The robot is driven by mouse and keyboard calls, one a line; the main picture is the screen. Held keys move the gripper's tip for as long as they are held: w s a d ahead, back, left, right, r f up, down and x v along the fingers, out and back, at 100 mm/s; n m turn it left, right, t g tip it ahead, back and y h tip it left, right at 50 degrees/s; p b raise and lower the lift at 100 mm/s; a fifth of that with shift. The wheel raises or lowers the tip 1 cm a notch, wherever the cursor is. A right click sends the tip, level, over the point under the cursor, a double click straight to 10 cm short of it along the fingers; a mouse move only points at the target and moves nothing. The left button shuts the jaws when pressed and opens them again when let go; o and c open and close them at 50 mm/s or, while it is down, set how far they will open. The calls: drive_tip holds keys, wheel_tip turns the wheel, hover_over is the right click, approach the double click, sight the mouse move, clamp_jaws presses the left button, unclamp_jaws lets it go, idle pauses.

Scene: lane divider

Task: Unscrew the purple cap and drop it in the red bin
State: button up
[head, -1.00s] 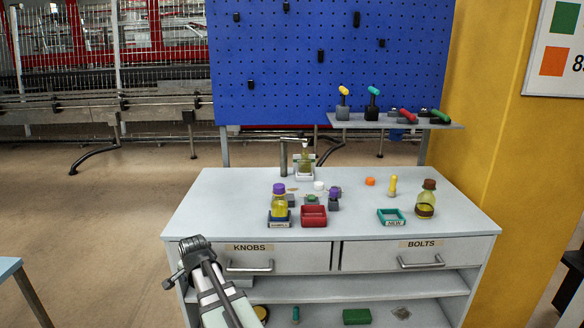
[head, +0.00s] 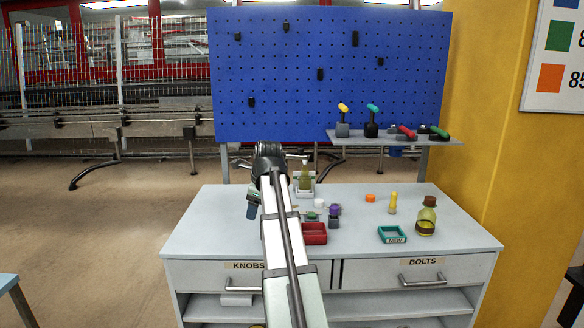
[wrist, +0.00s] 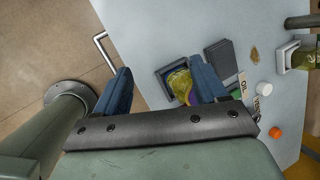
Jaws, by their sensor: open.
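The yellow bottle that bore a purple cap stands in a square holder at the left of the cabinet top; in the head view my arm hides it. In the wrist view a yellow-green bottle (wrist: 179,82) shows in a dark square holder (wrist: 164,72), partly behind one finger.
White (head: 318,203) and orange (head: 370,198) caps, a yellow peg (head: 393,203), a teal tray (head: 392,234) and a brown-capped bottle (head: 426,217) stand to the right. Another bottle (head: 305,180) stands behind.

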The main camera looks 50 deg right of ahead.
drive_tip(key=s+d+r+m+y, duration=0.1)
drive_tip(key=s+d+r+m, duration=0.7)
drive_tip(key=r, duration=0.4)
drive_tip(key=shift+n, duration=0.7)
drive_tip(key=x, duration=1.4)
drive_tip(key=shift+w+d+f, duration=0.2)
drive_tip(key=shift+d, duration=0.1)
drive_tip(key=c, duration=1.1)
drive_tip(key=shift+n+g+y, duration=0.3)
drive_tip(key=shift+n, duration=0.6)
drive_tip(key=shift+n+y, duration=0.4)
drive_tip(key=shift+n, duration=0.4)
drive_tip(key=shift+d+r, duration=0.1)
drive_tip(key=shift+n+y, duration=0.3)
drive_tip(key=shift+n, duration=0.6)
